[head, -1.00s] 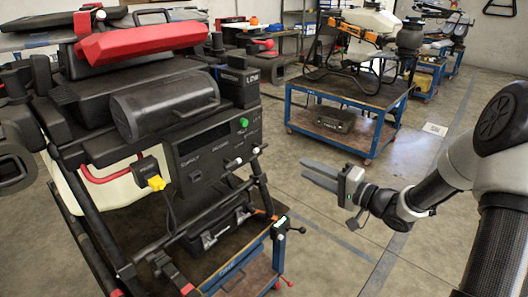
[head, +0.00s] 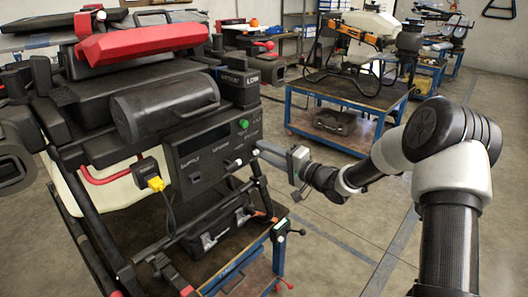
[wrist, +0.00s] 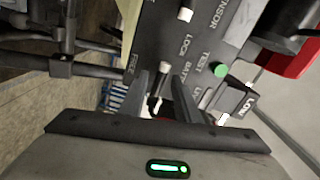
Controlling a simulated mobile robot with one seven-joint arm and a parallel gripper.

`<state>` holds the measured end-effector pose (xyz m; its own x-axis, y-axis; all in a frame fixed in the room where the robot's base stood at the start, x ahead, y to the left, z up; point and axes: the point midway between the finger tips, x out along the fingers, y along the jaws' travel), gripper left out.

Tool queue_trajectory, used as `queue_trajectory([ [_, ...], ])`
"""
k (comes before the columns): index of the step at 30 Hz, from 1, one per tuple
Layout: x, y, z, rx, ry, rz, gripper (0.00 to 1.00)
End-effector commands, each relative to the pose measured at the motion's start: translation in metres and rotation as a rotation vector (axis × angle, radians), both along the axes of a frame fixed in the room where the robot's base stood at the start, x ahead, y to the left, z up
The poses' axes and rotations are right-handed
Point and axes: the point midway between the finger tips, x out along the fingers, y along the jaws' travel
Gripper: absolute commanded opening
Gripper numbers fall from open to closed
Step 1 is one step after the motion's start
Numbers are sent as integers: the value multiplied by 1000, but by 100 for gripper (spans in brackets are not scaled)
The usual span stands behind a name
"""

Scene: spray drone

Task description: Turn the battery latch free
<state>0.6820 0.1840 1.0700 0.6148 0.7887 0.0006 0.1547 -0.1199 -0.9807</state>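The drone's black control panel (head: 212,152) faces my gripper (head: 268,152), which has reached its right edge in the head view. In the wrist view the panel (wrist: 150,35) shows printed words including LOCK, BATT and TEST. A small white-tipped latch lever (wrist: 156,102) stands beside the LOCK BATT lettering. My gripper (wrist: 160,82) is open, with one dark finger on each side of this lever. There seems to be a gap between lever and fingers; I cannot tell whether either touches. In the head view the fingertips are hard to separate from the panel edge.
A green button (wrist: 221,70) and a black block marked LOW (wrist: 236,100) sit close right of the fingers in the wrist view. Another white-tipped control (wrist: 185,14) is farther up the panel. A yellow plug (head: 156,183) is at the panel's left.

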Motion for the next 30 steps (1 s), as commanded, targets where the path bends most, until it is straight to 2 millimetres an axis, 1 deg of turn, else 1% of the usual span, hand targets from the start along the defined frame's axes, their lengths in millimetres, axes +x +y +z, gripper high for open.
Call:
queue_trajectory([
  [1, 3, 5, 0, 0, 0, 1, 30],
  [4, 6, 8, 0, 1, 1, 0, 30],
  [13, 8, 10, 0, 1, 1, -1, 30],
  [17, 7, 10, 0, 1, 1, -1, 8],
  [18, 7, 10, 0, 1, 1, -1, 1],
  [30, 7, 10, -1, -18, -23, 0, 0],
])
